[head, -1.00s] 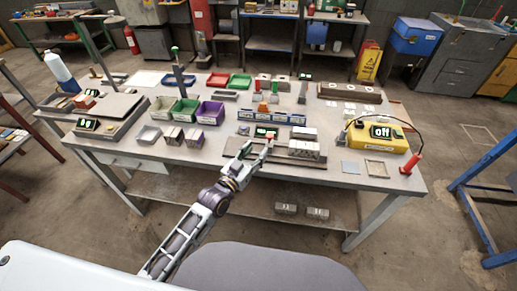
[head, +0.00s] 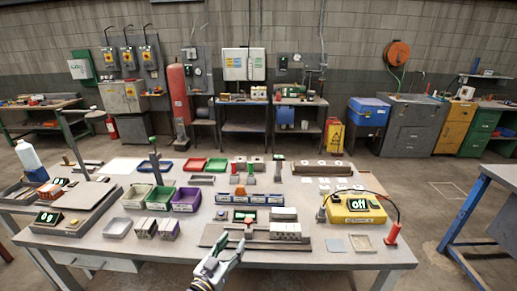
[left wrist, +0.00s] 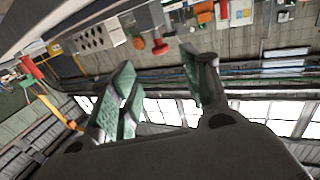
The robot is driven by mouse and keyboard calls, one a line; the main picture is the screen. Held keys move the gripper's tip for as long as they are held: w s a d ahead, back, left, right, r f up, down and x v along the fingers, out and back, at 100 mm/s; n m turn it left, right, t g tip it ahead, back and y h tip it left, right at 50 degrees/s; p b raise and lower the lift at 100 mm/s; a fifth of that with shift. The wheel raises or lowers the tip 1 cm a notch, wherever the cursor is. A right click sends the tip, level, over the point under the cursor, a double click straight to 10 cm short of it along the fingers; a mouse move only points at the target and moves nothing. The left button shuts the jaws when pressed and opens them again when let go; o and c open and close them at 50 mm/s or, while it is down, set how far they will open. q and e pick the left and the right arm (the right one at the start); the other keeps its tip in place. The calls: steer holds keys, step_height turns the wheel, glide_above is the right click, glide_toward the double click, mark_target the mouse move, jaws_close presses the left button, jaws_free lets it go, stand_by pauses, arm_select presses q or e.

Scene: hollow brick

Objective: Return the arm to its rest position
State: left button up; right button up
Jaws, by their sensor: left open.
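My left gripper (head: 232,254) is at the front edge of the workbench (head: 150,253) in the head view, with its green-padded fingers pointing at the bench. In the left wrist view its fingers (left wrist: 158,75) are spread apart with nothing between them. A grey hollow brick (head: 286,231) sits on the dark fixture near the front of the bench. My right gripper is in neither view.
A yellow box (head: 352,209) reading "off" stands at the bench's right, with a red-handled tool (head: 393,234) beside it. Green (head: 159,197) and purple bins (head: 187,199) stand left of centre. A blue frame (head: 477,205) is at the far right. Floor between is clear.

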arm_select(q)
steer(key=s+a+f+n+g+y, duration=0.1)
steer(key=s+a+f+g+y, duration=0.2)
steer(key=s+a+f+g, duration=0.55)
steer(key=s+a+f+n+g+y, duration=0.1)
steer(key=s+a+g+y, duration=0.3)
steer(key=s, duration=0.9)
steer(key=s+f+g, duration=0.2)
steer(key=s+f, duration=0.1)
steer(key=f, duration=3)
steer(key=s+a+f, duration=0.2)
steer(key=s+f, duration=0.7)
steer(key=s, duration=0.2)
steer(key=s+a+f, duration=0.2)
steer(key=s+f, duration=0.8)
steer(key=s, duration=0.1)
steer(key=shift+f+g, duration=0.25)
steer(key=shift+g, duration=0.2)
